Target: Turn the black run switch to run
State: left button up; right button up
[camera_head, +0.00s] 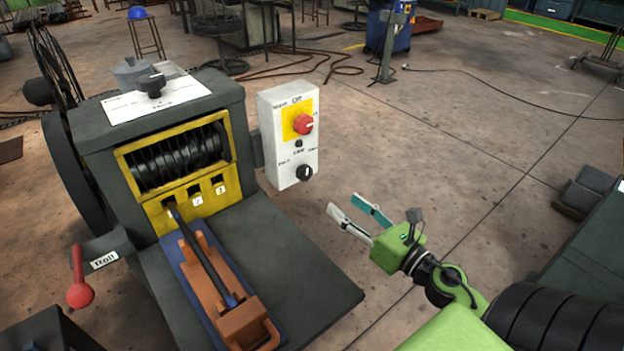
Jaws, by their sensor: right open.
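The black run switch (304,173) is a round knob low on the white control box (281,150). Small labels sit above it on either side, too small to read surely. Higher on the box a red knob (303,124) sits on a yellow plate under the word "Off". My right gripper (350,207) comes in from the lower right, open and empty, its fingers pointing left. In the picture it is to the right of and below the black switch, apart from it. My left gripper is not in view.
The dark machine with a ribbed drum (180,156) in a yellow frame stands left of the box. Its front shelf (300,258) bears an orange-brown fixture (228,290). Open floor lies right of the box.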

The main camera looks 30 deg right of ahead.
aim_at(307, 174)
jog(key=w+p, duration=0.1)
jog(key=w, duration=0.3)
jog(key=w+p, duration=0.1)
jog(key=w, duration=0.3)
jog(key=w+a+p, duration=0.1)
jog(key=w, duration=0.3)
jog(key=shift+w+r+p, duration=0.1)
jog(key=shift+w+p, duration=0.05)
jog(key=shift+p, duration=0.15)
jog(key=shift+w+a, duration=0.1)
jog(key=shift+w, duration=0.55)
jog(key=c, duration=1.1)
